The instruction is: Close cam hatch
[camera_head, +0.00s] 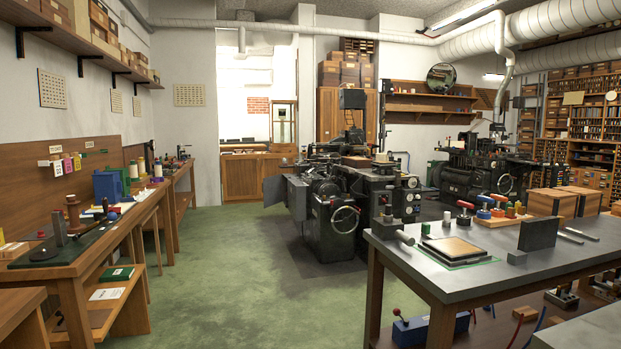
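A dark type caster (335,195) stands on the floor in the middle of the room, with a handwheel on its front. A grey panel (297,196) sticks out from its left side, apparently a hatch standing open. From this distance I cannot tell for sure that it is the cam hatch, and its hinge and any handle are too small to make out. Neither of my grippers is in view.
Green floor is clear between the left workbench (75,262) and the caster. A metal-topped table (480,278) with tools fills the right foreground. A second dark machine (480,170) stands behind it. A blue box (428,329) sits under the table.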

